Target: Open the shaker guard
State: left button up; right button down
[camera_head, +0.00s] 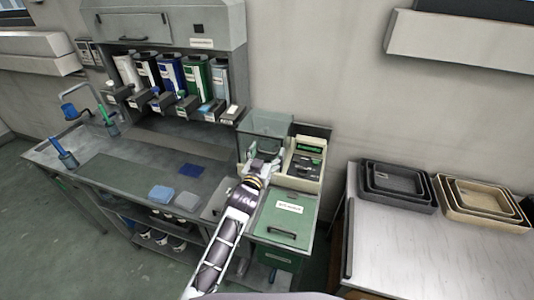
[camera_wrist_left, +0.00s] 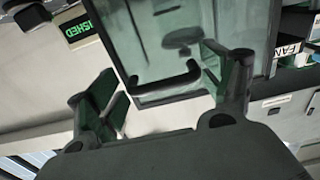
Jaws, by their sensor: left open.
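The shaker guard (camera_head: 267,123) is a clear, greenish box cover on the left of the beige machine, beside its control panel; it looks closed. In the left wrist view, its clear panel (camera_wrist_left: 205,17) has a dark bar handle (camera_wrist_left: 163,82) along the near edge. My left gripper (camera_head: 262,165) is at the front of the guard. In the left wrist view, my open left gripper (camera_wrist_left: 165,95) has one finger on each side of the handle; I cannot tell whether they touch it. My right gripper is in neither view.
The control panel (camera_head: 305,163) is right of the guard. A green labelled cabinet lid (camera_head: 283,222) lies in front. Several colored bottles (camera_head: 170,74) stand in a rack at the back left. Nested trays (camera_head: 398,187) sit on the white table (camera_head: 430,255) at right.

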pick_arm(q)
jog(key=c, duration=1.3)
jog(key=shift+o, duration=0.2)
jog(key=shift+r, duration=0.1)
